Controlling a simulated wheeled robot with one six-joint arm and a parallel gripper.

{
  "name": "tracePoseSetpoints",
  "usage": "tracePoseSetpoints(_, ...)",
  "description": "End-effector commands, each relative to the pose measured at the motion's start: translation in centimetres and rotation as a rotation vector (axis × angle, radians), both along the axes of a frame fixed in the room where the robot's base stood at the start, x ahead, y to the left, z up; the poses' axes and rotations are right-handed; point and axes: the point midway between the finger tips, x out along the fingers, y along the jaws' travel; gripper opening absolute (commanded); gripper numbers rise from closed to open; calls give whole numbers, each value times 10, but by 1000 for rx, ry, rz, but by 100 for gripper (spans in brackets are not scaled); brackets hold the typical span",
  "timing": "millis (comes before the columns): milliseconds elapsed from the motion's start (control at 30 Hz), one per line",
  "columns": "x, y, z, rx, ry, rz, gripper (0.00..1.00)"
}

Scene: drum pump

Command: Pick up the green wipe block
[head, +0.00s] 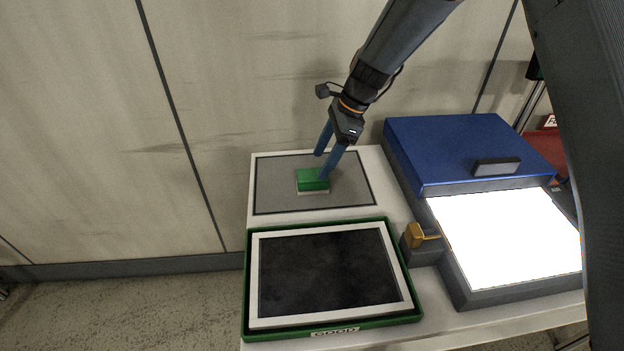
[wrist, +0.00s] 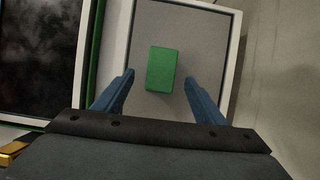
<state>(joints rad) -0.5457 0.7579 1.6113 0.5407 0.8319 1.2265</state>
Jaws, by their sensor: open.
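The green wipe block (head: 312,179) sits on a grey, dark-edged mat (head: 277,199) on the white table, with a pale layer showing under it. In the wrist view the green block (wrist: 162,69) lies on the grey surface, ahead of and between the lines of my two blue fingers. My gripper (head: 322,164) is open and empty, reaching down from above right; in the head view its fingers are close to the block. The wrist view also shows my gripper (wrist: 158,84) with its fingers spread wider than the block. I cannot tell whether a finger touches it.
A green tray (head: 334,329) holding a white-framed dark panel (head: 328,267) lies at the front. To the right stand a blue-lidded box (head: 450,148) with a bright white panel (head: 510,240) and a small yellow part (head: 415,236). A wall (head: 90,130) is behind.

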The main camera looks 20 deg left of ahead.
Motion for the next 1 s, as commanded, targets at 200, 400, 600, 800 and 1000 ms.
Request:
tracePoseSetpoints(200, -5, 10, -19, 0, 6, -7, 65)
tracePoseSetpoints(400, -7, 15, -36, 0, 7, -7, 65)
tracePoseSetpoints(600, -11, 23, -60, -1, 5, -4, 65)
tracePoseSetpoints(800, -11, 27, -71, 1, 3, -6, 65)
tracePoseSetpoints(1000, -11, 27, -72, 1, 2, -6, 65)
